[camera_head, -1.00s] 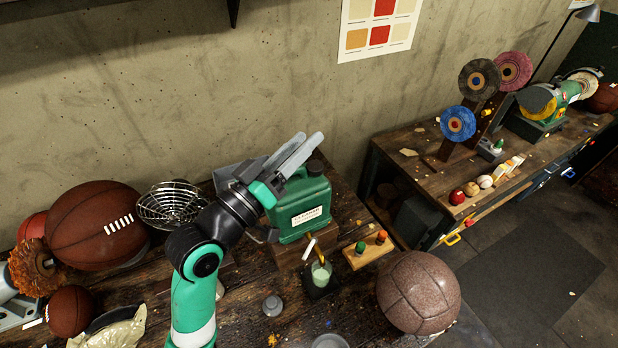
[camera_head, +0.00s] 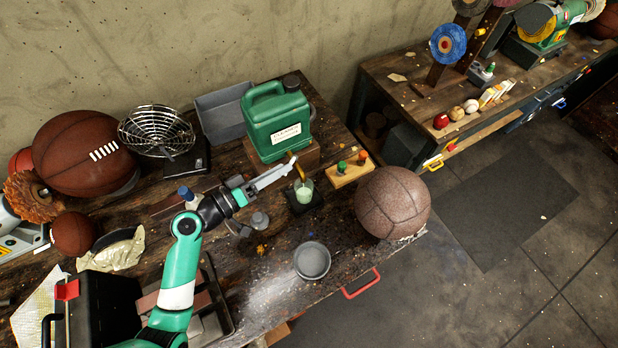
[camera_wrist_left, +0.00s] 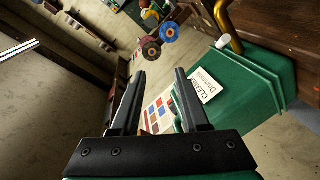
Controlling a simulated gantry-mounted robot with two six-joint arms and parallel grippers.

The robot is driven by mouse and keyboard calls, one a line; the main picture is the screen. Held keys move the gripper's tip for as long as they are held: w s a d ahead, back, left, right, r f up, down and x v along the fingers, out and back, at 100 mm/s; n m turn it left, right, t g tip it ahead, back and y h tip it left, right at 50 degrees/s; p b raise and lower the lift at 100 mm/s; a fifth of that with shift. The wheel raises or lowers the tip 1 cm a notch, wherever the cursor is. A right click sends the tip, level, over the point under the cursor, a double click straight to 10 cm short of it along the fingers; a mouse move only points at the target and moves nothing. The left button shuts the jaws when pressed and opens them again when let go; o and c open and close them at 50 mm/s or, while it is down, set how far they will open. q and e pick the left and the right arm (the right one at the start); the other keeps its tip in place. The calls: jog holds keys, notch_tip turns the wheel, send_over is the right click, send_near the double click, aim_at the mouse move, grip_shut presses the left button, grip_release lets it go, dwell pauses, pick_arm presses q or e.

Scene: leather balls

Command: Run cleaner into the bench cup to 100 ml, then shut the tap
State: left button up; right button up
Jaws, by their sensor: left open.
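The green cleaner jug (camera_head: 278,122) stands on a wooden block (camera_head: 296,155) with its label facing the bench front. Its brass tap (camera_head: 297,168) points down over the bench cup (camera_head: 304,191), which holds pale green liquid and sits on a dark pad. I cannot read the cup's level or tell whether liquid is running. My left gripper (camera_head: 284,175) is open and empty, its tips just left of the tap. In the left wrist view, the open fingers (camera_wrist_left: 160,74) are beside the jug (camera_wrist_left: 245,95), and the brass tap (camera_wrist_left: 230,30) with a white-tipped part is at upper right.
A wooden holder (camera_head: 350,174) with green and orange pegs stands right of the cup, and a brown leather ball (camera_head: 392,202) beyond it. A grey dish (camera_head: 312,261) is in front. A grey bin (camera_head: 222,112) and wire basket (camera_head: 157,131) stand behind my arm.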

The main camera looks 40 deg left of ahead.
pick_arm(q)
jog(key=s+a+f+n+y, duration=0.2)
jog(key=s+a+f+n, duration=0.15)
jog(key=s+f, duration=0.3)
jog(key=shift+g, duration=0.4)
jog(key=x, duration=1.2)
jog(key=shift+w+a+f+b, duration=0.2)
jog(key=shift+w+a+b, duration=0.1)
jog(key=shift+b, duration=0.1)
jog(key=shift+c, duration=0.2)
grip_shut()
jog(key=shift+r, duration=0.1)
